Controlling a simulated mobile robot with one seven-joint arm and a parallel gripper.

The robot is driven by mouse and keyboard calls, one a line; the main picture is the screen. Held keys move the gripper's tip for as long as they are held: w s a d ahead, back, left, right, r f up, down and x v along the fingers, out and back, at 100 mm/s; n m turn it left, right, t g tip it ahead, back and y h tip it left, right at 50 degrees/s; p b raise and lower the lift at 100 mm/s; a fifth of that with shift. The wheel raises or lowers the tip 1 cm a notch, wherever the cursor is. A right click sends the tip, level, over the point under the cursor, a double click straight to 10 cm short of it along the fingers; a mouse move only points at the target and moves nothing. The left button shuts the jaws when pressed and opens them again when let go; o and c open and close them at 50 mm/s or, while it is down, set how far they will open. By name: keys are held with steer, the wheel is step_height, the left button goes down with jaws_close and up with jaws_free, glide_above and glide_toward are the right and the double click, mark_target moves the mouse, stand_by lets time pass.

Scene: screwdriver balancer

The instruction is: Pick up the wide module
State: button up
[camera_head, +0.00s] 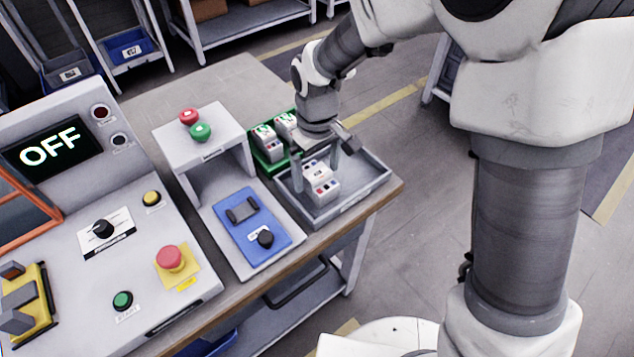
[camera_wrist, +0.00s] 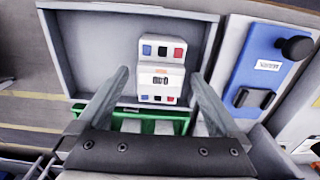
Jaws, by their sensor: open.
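A white module (camera_head: 320,183) with red, blue and black terminals lies in the grey tray (camera_head: 365,186) in the head view. It also shows in the wrist view (camera_wrist: 161,68), upright in the picture, near the tray's side toward the green tray. My gripper (camera_head: 318,165) is above the tray with its fingers pointing down at the module. In the wrist view my gripper (camera_wrist: 158,85) is open, with one finger on each side of the module and gaps visible on both sides. It holds nothing. I cannot tell the exact height of the fingertips over the module.
A green tray (camera_wrist: 125,124) with more white modules (camera_head: 270,141) stands behind the grey tray. A blue panel (camera_head: 250,222) with a black knob is left of the tray. A grey stand (camera_head: 205,135) carries red and green buttons. The control desk shows OFF.

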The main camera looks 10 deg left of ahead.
step_height(320, 180, down, 2)
steer(key=shift+f, duration=0.1)
steer(key=c, duration=1.4)
steer(key=shift+c, duration=0.9)
